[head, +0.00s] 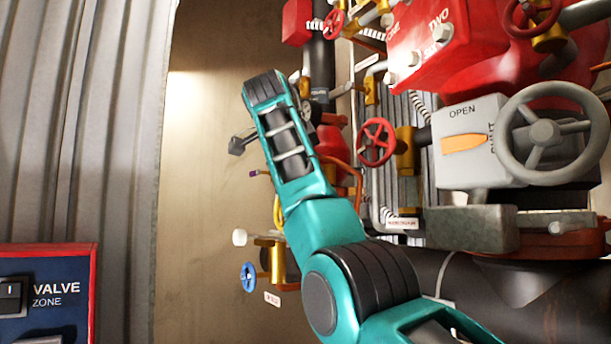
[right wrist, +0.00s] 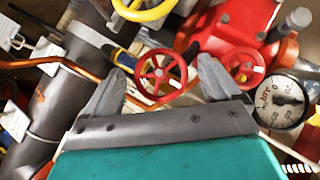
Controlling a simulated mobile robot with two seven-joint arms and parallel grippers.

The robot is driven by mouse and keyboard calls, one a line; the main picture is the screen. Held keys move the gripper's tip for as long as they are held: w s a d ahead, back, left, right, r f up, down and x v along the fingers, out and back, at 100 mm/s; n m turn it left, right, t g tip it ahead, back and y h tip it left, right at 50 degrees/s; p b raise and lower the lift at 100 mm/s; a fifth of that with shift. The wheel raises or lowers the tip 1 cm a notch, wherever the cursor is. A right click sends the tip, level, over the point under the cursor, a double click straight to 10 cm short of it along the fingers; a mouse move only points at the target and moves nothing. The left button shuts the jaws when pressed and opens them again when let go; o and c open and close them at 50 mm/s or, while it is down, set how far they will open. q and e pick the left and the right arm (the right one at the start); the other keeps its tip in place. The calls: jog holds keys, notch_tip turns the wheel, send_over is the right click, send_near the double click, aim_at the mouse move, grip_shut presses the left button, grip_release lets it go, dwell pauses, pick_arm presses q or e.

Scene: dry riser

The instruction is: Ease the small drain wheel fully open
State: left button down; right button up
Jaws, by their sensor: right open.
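A small red handwheel (right wrist: 161,75) shows in the right wrist view, between and beyond the two grey fingertips of my right gripper (right wrist: 162,68). The gripper is open and nothing is seen clamped in it. I cannot tell whether the fingers touch the rim. In the head view my right arm reaches up from the bottom and its wrist hides most of the gripper and what lies behind it. A small blue handwheel (head: 248,277) on a brass valve hangs at lower left. The tags are too small to tell which wheel is the drain. My left gripper is not in view.
In the right wrist view a second red wheel (right wrist: 243,65), a yellow wheel (right wrist: 147,8), a round gauge (right wrist: 282,100) and copper pipe (right wrist: 70,65) crowd around. The head view shows a large grey wheel (head: 538,150) and a red wheel (head: 376,142) at right.

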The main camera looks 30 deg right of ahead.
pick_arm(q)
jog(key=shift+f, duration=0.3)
pick_arm(e)
jog(key=v, duration=1.1)
jog(key=shift+a, duration=0.2)
jog(key=shift+s, duration=0.1)
jog(key=shift+a+f, duration=0.15)
jog(key=c, duration=0.3)
jog(key=s+d+f+t+y+b, duration=0.3)
jog(key=s+d+f+t, duration=0.15)
jog(key=f+t, duration=0.4)
pick_arm(q)
jog(key=p, duration=0.1)
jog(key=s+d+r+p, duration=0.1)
jog(key=p, duration=0.1)
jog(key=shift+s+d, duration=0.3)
pick_arm(e)
jog(key=shift+m+t, duration=0.4)
jog(key=shift+t, duration=0.25)
jog(key=x, duration=0.4)
jog(key=r+x, duration=0.1)
jog(key=x, duration=0.9)
jog(key=shift+s+r, duration=0.15)
